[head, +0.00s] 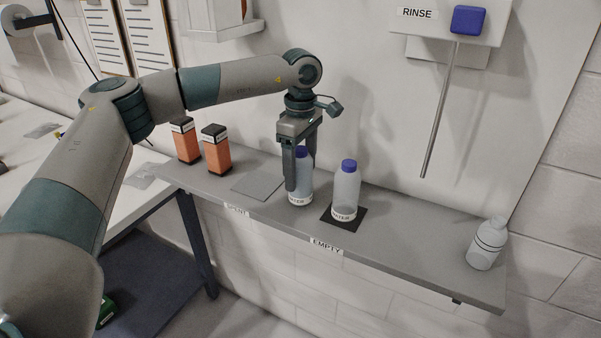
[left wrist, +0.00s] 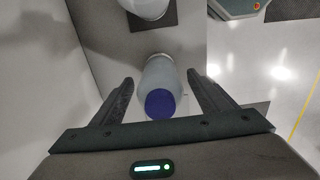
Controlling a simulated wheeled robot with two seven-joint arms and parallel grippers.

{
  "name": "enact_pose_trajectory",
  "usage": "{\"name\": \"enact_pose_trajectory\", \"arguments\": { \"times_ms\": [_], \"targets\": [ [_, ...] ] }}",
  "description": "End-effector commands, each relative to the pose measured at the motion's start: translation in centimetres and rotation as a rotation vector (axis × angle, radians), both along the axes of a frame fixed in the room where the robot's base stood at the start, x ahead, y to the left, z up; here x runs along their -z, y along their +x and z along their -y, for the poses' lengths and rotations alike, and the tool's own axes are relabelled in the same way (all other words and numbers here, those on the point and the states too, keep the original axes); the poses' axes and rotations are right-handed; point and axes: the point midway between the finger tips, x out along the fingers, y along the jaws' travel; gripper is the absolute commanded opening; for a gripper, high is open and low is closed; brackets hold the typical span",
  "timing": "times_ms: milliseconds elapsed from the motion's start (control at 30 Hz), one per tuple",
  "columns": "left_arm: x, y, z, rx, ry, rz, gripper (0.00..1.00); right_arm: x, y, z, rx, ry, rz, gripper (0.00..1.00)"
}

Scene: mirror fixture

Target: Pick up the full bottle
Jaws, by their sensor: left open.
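A clear blue-capped bottle (head: 301,190) with a white label stands upright on the grey shelf. My left gripper (head: 303,180) points down over it, open, one finger in front of it in the head view. In the left wrist view the bottle (left wrist: 161,76) lies between the two spread fingers, with a gap on each side. A similar blue-capped bottle (head: 346,188) stands to its right on a black mat, behind an "EMPTY" tag (head: 326,246). I cannot clearly tell either bottle's fill level. My right gripper is in neither view.
A bare grey mat (head: 258,187) and two orange cartons (head: 215,152) are to the left. A rod hangs from the "RINSE" box (head: 450,22). The shelf (head: 415,238) is clear at middle right.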

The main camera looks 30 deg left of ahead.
Motion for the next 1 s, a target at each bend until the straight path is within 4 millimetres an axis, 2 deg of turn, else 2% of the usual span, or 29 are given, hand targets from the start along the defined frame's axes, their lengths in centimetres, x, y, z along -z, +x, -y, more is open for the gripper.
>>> {"name": "enact_pose_trajectory", "arguments": {
  "times_ms": [500,533,567,767,1000],
  "targets": [
    [0.41,-0.03,-0.02,0.0,0.0,0.0,0.69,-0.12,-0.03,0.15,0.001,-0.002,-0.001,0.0],
    [0.41,-0.02,-0.03,0.0,0.0,0.0,0.66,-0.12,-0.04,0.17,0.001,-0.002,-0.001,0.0],
    [0.41,-0.02,-0.03,0.0,0.0,0.0,0.59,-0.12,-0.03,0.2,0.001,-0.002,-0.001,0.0],
    [0.39,-0.02,-0.03,0.0,0.0,0.0,0.11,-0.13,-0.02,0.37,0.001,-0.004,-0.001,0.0],
    [0.26,0.02,-0.01,0.0,0.0,0.002,0.09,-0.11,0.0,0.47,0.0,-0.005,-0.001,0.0]
  ]
}}
